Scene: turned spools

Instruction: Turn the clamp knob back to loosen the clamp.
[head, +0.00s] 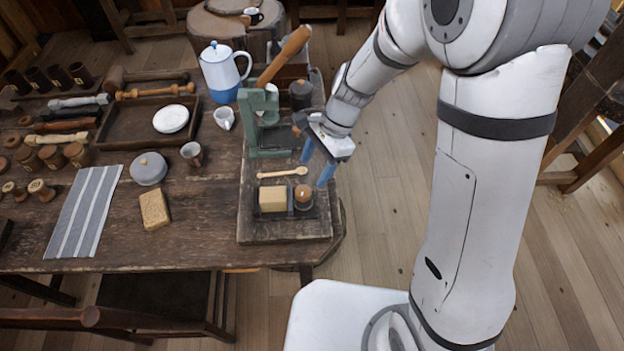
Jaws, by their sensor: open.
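The clamp knob (303,192) looks like a small round brown wooden piece on a dark fixture at the table's front right. A light wooden block (272,199) sits just left of it, on the same board. My gripper (317,163) has blue fingers spread apart with nothing between them. It hangs above and behind the knob, slightly to its right, and appears clear of it. Whether the clamp grips the block tightly cannot be told.
A wooden spoon (283,172) lies behind the block. A green press (262,125) with a long wooden lever (284,57) stands behind it.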

